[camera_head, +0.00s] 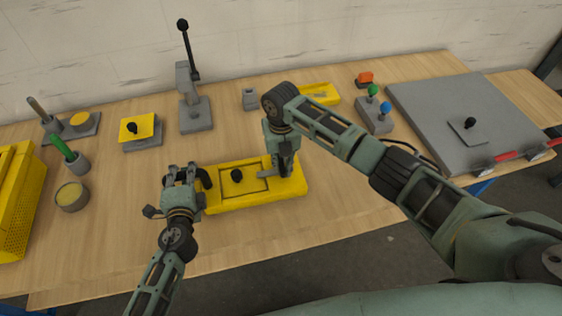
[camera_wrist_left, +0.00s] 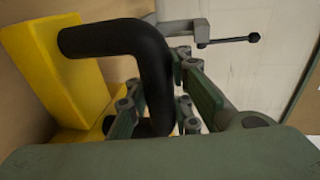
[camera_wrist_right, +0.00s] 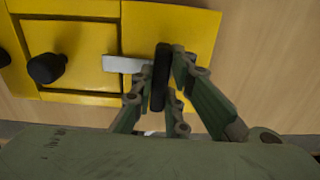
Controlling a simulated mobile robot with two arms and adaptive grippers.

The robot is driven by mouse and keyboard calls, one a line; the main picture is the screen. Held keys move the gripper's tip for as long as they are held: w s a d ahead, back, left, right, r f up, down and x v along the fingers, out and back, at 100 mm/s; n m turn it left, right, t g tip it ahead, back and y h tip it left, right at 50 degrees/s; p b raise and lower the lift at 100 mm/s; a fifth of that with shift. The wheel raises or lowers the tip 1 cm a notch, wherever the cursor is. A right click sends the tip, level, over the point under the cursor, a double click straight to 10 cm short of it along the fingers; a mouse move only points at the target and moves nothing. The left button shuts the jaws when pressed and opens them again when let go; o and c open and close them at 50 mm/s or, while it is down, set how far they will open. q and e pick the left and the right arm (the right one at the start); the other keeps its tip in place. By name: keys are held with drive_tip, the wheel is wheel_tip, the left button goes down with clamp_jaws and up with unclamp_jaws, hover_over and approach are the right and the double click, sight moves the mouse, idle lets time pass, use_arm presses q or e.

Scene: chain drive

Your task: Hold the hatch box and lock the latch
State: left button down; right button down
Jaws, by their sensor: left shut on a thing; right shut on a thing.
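The yellow hatch box (camera_head: 225,202) lies near the front edge of the table, with a square hatch and a black round knob (camera_head: 237,175) on top. My left gripper (camera_head: 186,174) is at its left end, shut on the black bent handle (camera_wrist_left: 155,50), which shows large in the left wrist view. My right gripper (camera_head: 283,168) points down over the box's right part. In the right wrist view it is shut on the black upright grip of the latch (camera_wrist_right: 160,75). The latch's grey bar (camera_wrist_right: 122,64) reaches left from the grip to the hatch edge (camera_wrist_right: 75,40).
Behind the box stand a grey lever press (camera_head: 194,110), a yellow-topped block with a knob (camera_head: 140,130) and a grey joystick block (camera_head: 375,118). A large grey panel (camera_head: 440,110) lies at right. A yellow crate (camera_head: 15,200) and a round tin (camera_head: 71,197) are at left.

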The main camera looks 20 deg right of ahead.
use_arm(q)
drive_tip(key=shift+d, duration=0.1)
use_arm(e)
drive_tip(key=shift+a+r, duration=0.1)
drive_tip(key=shift+a, duration=0.05)
use_arm(q)
drive_tip(key=shift+r, duration=0.1)
use_arm(e)
drive_tip(key=c, duration=1.7)
unclamp_jaws()
wheel_tip(320, 180, up, 12)
drive_tip(key=shift+f, duration=0.1)
use_arm(q)
drive_tip(key=c, duration=1.5)
unclamp_jaws()
